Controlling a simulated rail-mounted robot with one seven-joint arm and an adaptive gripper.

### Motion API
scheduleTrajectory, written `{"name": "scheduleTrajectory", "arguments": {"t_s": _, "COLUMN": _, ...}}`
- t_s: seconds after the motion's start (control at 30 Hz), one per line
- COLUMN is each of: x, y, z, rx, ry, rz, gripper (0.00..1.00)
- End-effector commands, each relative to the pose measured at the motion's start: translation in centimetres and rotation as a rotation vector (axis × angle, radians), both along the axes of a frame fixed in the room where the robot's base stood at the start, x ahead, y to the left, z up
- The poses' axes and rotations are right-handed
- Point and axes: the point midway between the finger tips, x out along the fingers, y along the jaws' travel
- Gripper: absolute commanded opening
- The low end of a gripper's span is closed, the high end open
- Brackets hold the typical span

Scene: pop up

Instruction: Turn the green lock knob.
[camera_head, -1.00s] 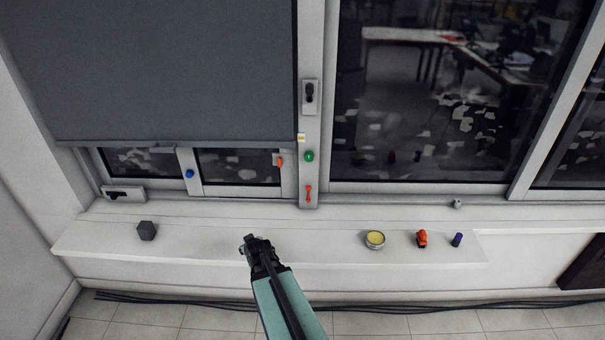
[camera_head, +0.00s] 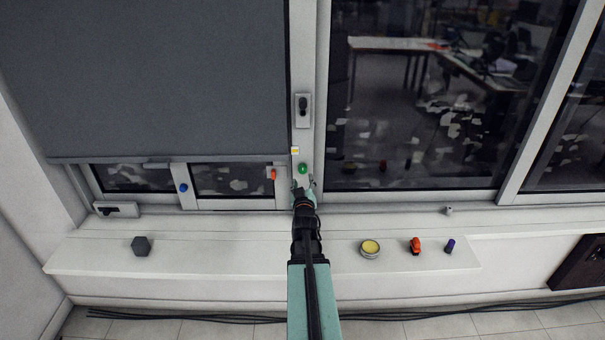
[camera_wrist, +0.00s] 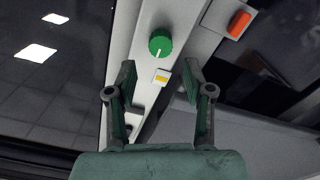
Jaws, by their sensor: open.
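The green lock knob (camera_head: 303,169) is a small round knob on the light vertical window post. In the wrist view the green knob (camera_wrist: 160,42) has a pale mark on its face and lies beyond my fingertips, near the line between them. My gripper (camera_head: 303,184) is just below the knob in the head view, with its fingers spread. In the wrist view my gripper (camera_wrist: 158,78) is open with nothing between its fingers, and it appears apart from the knob.
A grey blind (camera_head: 150,80) hangs left. The sill holds a grey block (camera_head: 141,246), yellow-topped tin (camera_head: 370,249), and small items.

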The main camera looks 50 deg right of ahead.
Motion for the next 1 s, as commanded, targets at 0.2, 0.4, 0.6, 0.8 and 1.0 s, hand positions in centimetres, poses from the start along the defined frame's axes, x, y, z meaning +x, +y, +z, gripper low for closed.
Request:
{"name": "scheduleTrajectory", "arguments": {"t_s": 0.2, "x": 2.1, "y": -2.6, "z": 0.2, "rx": 0.000, "ry": 0.001, "rz": 0.001, "gripper": 0.52}}
{"name": "scheduleTrajectory", "arguments": {"t_s": 0.4, "x": 3.6, "y": -4.6, "z": 0.3, "rx": 0.000, "ry": 0.002, "rz": 0.001, "gripper": 0.52}}
{"name": "scheduleTrajectory", "arguments": {"t_s": 0.6, "x": 4.3, "y": -5.4, "z": -0.1, "rx": 0.002, "ry": 0.000, "rz": 0.001, "gripper": 0.31}}
{"name": "scheduleTrajectory", "arguments": {"t_s": 0.8, "x": 4.2, "y": -5.4, "z": -0.1, "rx": 0.001, "ry": 0.001, "rz": 0.001, "gripper": 0.18}}
{"name": "scheduleTrajectory", "arguments": {"t_s": 1.0, "x": 4.2, "y": -5.3, "z": -0.1, "rx": -0.108, "ry": 0.145, "rz": 0.001, "gripper": 0.18}}
